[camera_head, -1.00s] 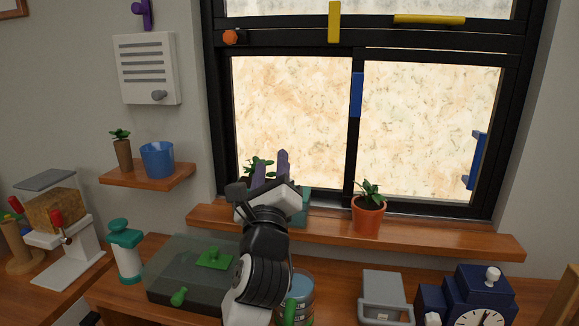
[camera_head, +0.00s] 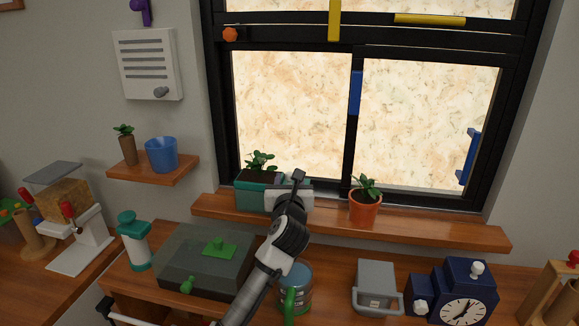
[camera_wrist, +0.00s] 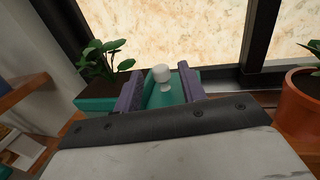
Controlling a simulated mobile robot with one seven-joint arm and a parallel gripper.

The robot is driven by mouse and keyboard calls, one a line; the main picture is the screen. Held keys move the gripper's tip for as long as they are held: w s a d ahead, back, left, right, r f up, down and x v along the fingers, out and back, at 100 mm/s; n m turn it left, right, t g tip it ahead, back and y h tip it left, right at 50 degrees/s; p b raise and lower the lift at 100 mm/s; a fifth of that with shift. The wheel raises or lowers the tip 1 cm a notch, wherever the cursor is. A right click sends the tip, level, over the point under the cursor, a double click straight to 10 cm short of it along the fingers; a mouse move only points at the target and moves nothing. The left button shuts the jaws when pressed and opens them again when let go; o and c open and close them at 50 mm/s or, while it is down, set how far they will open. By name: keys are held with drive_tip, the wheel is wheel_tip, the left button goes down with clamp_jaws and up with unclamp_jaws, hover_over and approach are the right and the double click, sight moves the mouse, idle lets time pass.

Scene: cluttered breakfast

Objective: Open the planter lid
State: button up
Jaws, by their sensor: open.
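The teal planter (camera_head: 248,197) stands on the window sill, with a leafy plant (camera_head: 261,163) in its left part. In the wrist view, the planter's left part (camera_wrist: 92,104) shows soil and leaves. A teal part that looks like its lid (camera_wrist: 170,95) bears a pale knob (camera_wrist: 161,73). My gripper (camera_wrist: 161,78) is open, with one purple finger at either side of the knob in the picture. I cannot tell whether they touch it.
A plant in an orange pot (camera_head: 365,209) stands on the sill (camera_head: 430,228) to the right. The window (camera_head: 290,110) is close behind. A small shelf with a blue cup (camera_head: 161,155) is at left. A dark box with a green handle (camera_head: 208,262) and a jar (camera_head: 296,282) are below.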

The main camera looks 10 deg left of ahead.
sight(289, 176)
drive_tip(key=shift+w+a+p, duration=0.2)
drive_tip(key=shift+w+p, duration=0.05)
drive_tip(key=shift+w, duration=0.65)
drive_tip(key=shift+w+a+p, duration=0.15)
drive_tip(key=shift+w+p, duration=0.05)
drive_tip(key=shift+w, duration=0.7)
drive_tip(key=shift+c, duration=0.4)
clamp_jaws()
